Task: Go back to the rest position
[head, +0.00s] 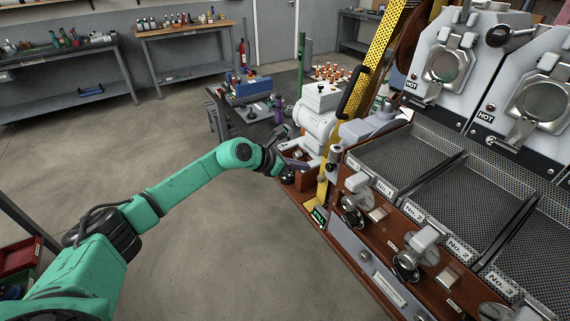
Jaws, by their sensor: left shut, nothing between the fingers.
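My left gripper (298,162) is at the arm's end, beside the white rounded housing (318,127) at that end of the machine. Its fingers are small and dark in this view, shut, with nothing seen between them. I cannot tell whether they touch the machine. My right gripper is not in view.
Mesh cooling trays (410,145) and handles labelled No. 1 to No. 3 line the roaster. A yellow perforated upright (378,50) rises close to the gripper. A dark table (262,128) with bottles stands behind. Benches (75,85) line the walls.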

